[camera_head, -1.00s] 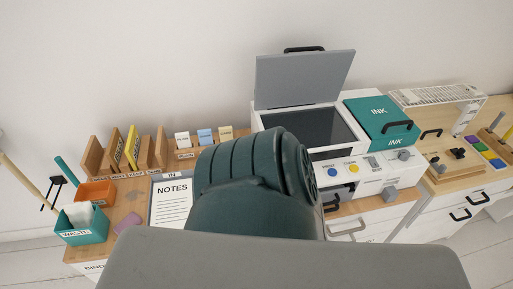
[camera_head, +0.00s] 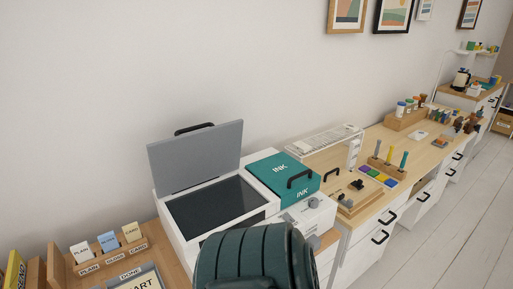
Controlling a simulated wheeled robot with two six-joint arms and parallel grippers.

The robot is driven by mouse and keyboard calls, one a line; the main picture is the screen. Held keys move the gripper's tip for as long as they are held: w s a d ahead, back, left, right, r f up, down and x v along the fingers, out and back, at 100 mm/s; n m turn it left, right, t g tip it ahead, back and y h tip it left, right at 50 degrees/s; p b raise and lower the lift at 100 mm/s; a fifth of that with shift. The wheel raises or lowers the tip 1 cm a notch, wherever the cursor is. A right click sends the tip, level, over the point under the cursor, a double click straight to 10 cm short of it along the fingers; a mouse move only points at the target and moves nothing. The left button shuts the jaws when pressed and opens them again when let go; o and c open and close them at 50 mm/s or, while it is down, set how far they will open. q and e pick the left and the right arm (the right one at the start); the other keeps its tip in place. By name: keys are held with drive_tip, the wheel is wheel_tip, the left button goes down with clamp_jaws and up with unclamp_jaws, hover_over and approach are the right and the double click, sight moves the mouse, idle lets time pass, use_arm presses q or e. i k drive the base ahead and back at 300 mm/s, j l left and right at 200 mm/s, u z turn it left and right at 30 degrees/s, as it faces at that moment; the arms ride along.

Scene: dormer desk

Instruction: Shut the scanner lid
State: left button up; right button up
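The scanner lid (camera_head: 197,158) is a grey panel standing open, tilted up at the back of the white scanner. A black handle (camera_head: 194,128) sits along its top edge. The dark glass bed (camera_head: 214,205) lies exposed in front of it. A teal arm link of mine covers the bottom middle of the view and hides the front of the scanner. Neither of my grippers shows in the head view.
Card holders (camera_head: 108,249) stand at the lower left. Open floor lies at the right.

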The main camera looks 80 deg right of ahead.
sight(178, 162)
drive_tip(key=z, duration=2.15)
drive_tip(key=i+j, duration=0.05)
drive_tip(key=j, duration=0.05)
